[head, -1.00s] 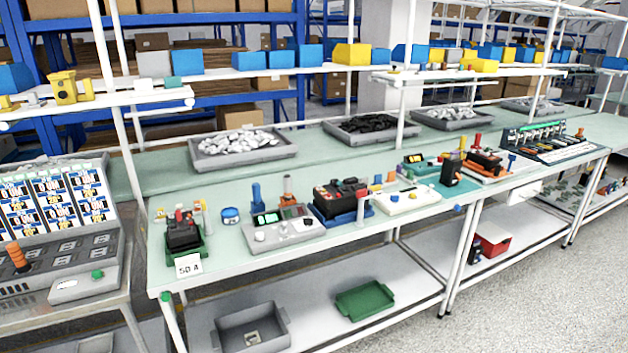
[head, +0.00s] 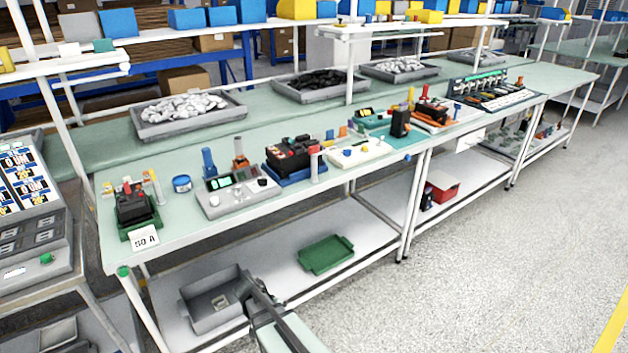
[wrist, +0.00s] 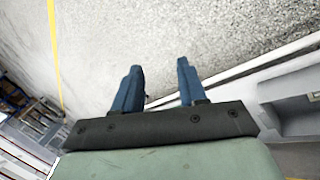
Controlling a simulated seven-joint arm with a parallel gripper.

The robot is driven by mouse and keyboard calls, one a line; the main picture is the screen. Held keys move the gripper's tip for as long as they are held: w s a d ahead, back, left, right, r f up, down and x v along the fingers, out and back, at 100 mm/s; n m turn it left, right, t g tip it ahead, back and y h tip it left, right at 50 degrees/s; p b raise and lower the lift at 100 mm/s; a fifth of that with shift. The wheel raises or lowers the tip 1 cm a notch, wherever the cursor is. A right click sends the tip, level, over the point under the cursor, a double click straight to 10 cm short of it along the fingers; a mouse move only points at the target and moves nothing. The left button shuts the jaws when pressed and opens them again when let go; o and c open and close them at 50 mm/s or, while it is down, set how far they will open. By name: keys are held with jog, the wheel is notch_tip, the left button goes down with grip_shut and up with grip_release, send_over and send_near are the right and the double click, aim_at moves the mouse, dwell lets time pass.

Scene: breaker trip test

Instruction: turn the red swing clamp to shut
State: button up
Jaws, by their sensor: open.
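My gripper (wrist: 158,82) shows in the wrist view with two blue fingers apart and nothing between them, over bare grey floor. In the head view, part of my arm shows at the bottom centre, low in front of the bench and well away from the devices on top. Red parts show on a black device (head: 132,208) in a green tray at the bench's left end, and on a black device (head: 289,156) on a blue base. A further device with red and orange parts (head: 432,110) stands farther right. At this size I cannot tell which is the red swing clamp, or its position.
The bench top (head: 215,235) has a clear front strip. A grey control box (head: 238,194) and a white panel (head: 358,151) stand among the devices. A grey bin (head: 190,305) and a green tray (head: 327,254) lie on the lower shelf. The floor at right is open.

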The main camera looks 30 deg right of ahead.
jog(key=w+d+r+m+t+h, duration=0.1)
jog(key=w+d+r+m, duration=0.2)
jog(key=w+r, duration=0.3)
jog(key=w+d+r+m+t+h, duration=0.1)
jog(key=w+d+r, duration=0.4)
jog(key=r, duration=1)
jog(key=w+d+r+m+t+h, duration=0.1)
jog(key=w+d+r+m+h, duration=0.2)
jog(key=w+r, duration=0.6)
jog(key=shift+d+r+m, duration=0.4)
jog(key=shift+r+m, duration=0.2)
jog(key=shift+m, duration=0.05)
jog(key=shift+d+r+m, duration=0.35)
jog(key=shift+r+m, duration=0.2)
jog(key=shift+m, duration=0.1)
jog(key=h, duration=0.4)
send_near(312, 147)
jog(key=a, duration=0.3)
jog(key=shift+m+g, duration=0.3)
jog(key=shift+m, duration=0.1)
jog(key=x, duration=0.9)
jog(key=r+x, duration=0.1)
jog(key=x, duration=0.3)
jog(key=shift+w+d+f, duration=0.1)
jog(key=shift+w+d, duration=0.15)
jog(key=shift+d, duration=0.3)
grip_shut()
